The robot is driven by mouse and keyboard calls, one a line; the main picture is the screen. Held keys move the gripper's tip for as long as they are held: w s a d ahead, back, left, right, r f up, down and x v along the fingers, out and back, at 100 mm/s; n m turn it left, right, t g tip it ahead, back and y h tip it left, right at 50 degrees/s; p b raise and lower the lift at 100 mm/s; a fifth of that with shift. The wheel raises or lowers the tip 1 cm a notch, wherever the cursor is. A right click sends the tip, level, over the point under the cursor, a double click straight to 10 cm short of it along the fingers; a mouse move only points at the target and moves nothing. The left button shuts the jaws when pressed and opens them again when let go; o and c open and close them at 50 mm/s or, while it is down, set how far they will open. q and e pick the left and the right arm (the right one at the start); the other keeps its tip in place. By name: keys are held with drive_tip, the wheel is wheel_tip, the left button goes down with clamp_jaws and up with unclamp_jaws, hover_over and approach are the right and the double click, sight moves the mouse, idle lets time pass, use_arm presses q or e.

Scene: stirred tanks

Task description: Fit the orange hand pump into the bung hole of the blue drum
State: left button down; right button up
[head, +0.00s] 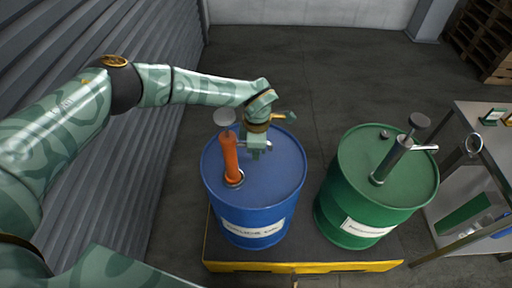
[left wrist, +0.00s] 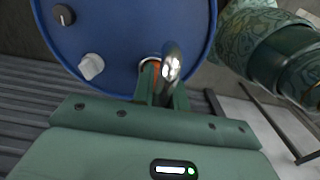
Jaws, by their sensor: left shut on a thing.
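The orange hand pump (head: 230,158) stands near-upright on top of the blue drum (head: 280,190), with a grey disc handle at its top. Its lower end meets the metal-ringed bung hole (head: 234,179); how deep it sits I cannot tell. My left gripper (head: 244,147) comes from the right side of the pump and is shut on it. In the left wrist view the fingers (left wrist: 160,88) close around the orange body (left wrist: 153,72), partly hidden behind the shiny curved spout (left wrist: 171,62). The bung hole's rim shows just beyond. My right gripper is not in view.
A green drum (head: 350,205) with its own grey pump (head: 398,157) stands to the right on the same yellow-edged platform (head: 300,267). A metal shelf (head: 480,115) is at the far right. A white cap (left wrist: 91,66) and a dark knob (left wrist: 64,15) sit on the blue drum's top.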

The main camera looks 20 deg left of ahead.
use_arm(q)
drive_tip(key=shift+f, duration=0.2)
drive_tip(key=c, duration=1.3)
unclamp_jaws()
drive_tip(key=r+p, duration=0.2)
drive_tip(key=r, duration=1.4)
drive_tip(key=shift+d+r, duration=0.2)
drive_tip(key=shift+f, duration=0.1)
